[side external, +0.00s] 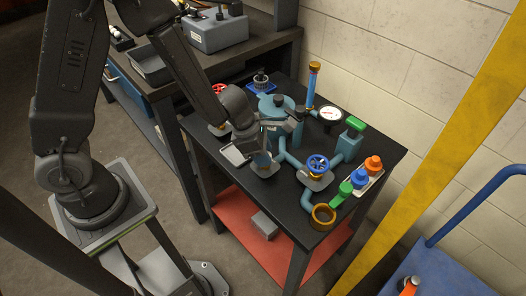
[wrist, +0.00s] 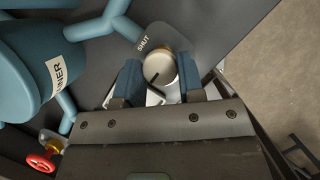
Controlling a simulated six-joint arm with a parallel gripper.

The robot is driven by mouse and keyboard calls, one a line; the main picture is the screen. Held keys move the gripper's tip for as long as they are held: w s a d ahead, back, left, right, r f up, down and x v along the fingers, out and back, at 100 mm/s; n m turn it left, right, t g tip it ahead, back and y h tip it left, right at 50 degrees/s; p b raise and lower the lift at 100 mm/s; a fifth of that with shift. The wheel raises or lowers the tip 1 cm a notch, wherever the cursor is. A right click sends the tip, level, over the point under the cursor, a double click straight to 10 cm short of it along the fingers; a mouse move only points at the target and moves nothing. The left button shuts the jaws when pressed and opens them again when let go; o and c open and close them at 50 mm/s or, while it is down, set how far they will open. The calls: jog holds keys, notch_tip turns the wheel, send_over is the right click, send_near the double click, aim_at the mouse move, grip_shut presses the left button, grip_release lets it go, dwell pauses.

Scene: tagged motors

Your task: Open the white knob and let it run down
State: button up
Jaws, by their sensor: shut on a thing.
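The white knob (wrist: 160,68) sits between the two blue fingers of my gripper (wrist: 160,76) in the wrist view. The fingers touch it on both sides, so my gripper is shut on it. A dark pointer mark crosses the knob's face, and a plate beside it reads SHUT (wrist: 143,43). In the side external view my gripper (side external: 262,157) is low over the front-left of the dark bench, and the knob is mostly hidden there.
A blue handwheel (side external: 318,163), brass-coloured cup (side external: 322,214), gauge (side external: 331,114) and upright tube (side external: 313,85) stand on the bench. Green, blue and orange capped bottles (side external: 359,178) stand at right. A red handwheel (wrist: 40,162) lies beyond the tank. Pipes run close to my gripper.

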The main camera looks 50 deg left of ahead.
jog(key=o, duration=0.9)
jog(key=v, duration=1.4)
jog(key=shift+f, duration=0.1)
jog(key=s+a+r+m+t+y, duration=0.1)
jog(key=s+r+m, duration=0.4)
jog(key=m, duration=0.8)
jog(key=s+a+r+m+t+y, duration=0.1)
jog(key=s+r+m, duration=0.5)
jog(key=m, duration=0.8)
jog(key=shift+s+r+y, duration=0.2)
jog(key=shift+s+y, duration=0.3)
jog(key=shift+s, duration=0.5)
